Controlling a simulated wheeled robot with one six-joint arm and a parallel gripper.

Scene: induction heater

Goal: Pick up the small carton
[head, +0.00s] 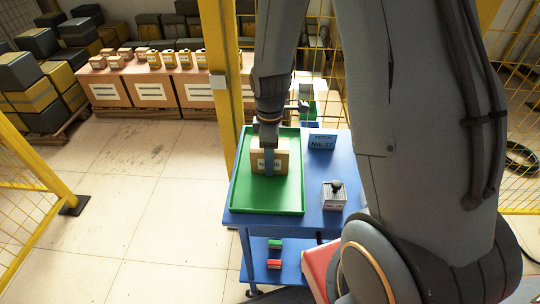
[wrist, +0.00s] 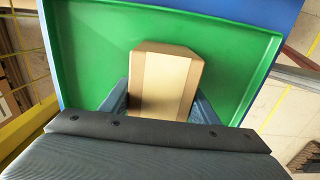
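The small carton (wrist: 164,84) is a brown cardboard box with a paler strip. It is in the green tray (wrist: 85,60) on the blue cart. In the head view the carton (head: 283,156) carries a white label that is partly hidden by a finger. My gripper (wrist: 160,100) reaches down from above, with one grey-blue finger on each side of the carton. No gap shows between the fingers and its sides, so it looks shut on the carton. My gripper (head: 268,156) also shows in the head view. Whether the carton's underside touches the tray is hidden.
A blue block (head: 322,141) marked No. 27 and a grey box with a black knob (head: 334,195) stand on the cart (head: 312,205) right of the tray. Red and green items lie on the lower shelf. Yellow fencing and a post (head: 222,80) stand close behind.

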